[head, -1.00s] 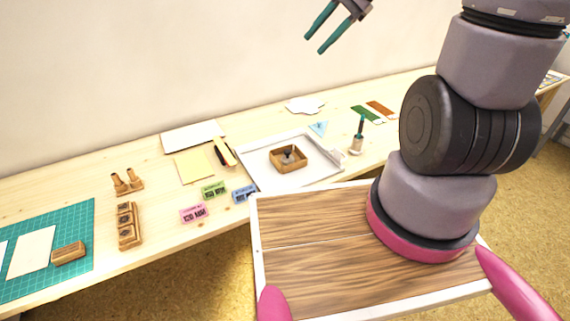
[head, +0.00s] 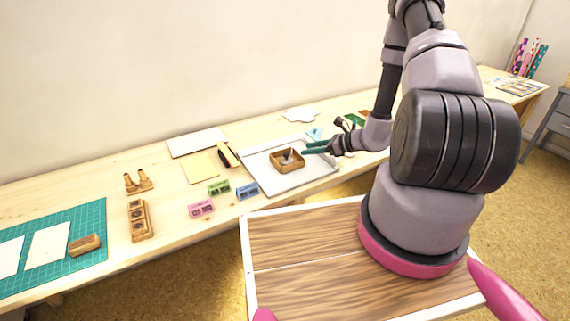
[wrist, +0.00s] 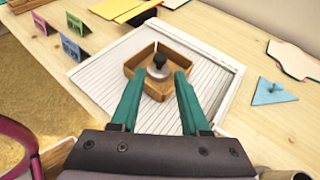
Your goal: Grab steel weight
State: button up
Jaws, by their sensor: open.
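The steel weight (wrist: 158,69) is a small silvery piece with a dark knob on top. It stands inside a square wooden box (wrist: 132,62) on a light ribbed tray (wrist: 215,96). In the head view the weight (head: 287,155) shows small in the box (head: 283,168), on the tray (head: 308,182). My gripper (head: 304,147) has green fingers and reaches in from the right, beside and above the box. In the wrist view my gripper (wrist: 158,82) is open, its fingertips either side of the weight in the picture. I cannot tell the exact height gap.
A green cutting mat (head: 93,222) lies at the far left.

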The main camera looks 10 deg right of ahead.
aim_at(287, 153)
jog(key=shift+a+f, duration=0.1)
jog(key=shift+f, duration=0.4)
jog(key=x, duration=1)
jog(key=shift+w, duration=0.2)
grip_shut()
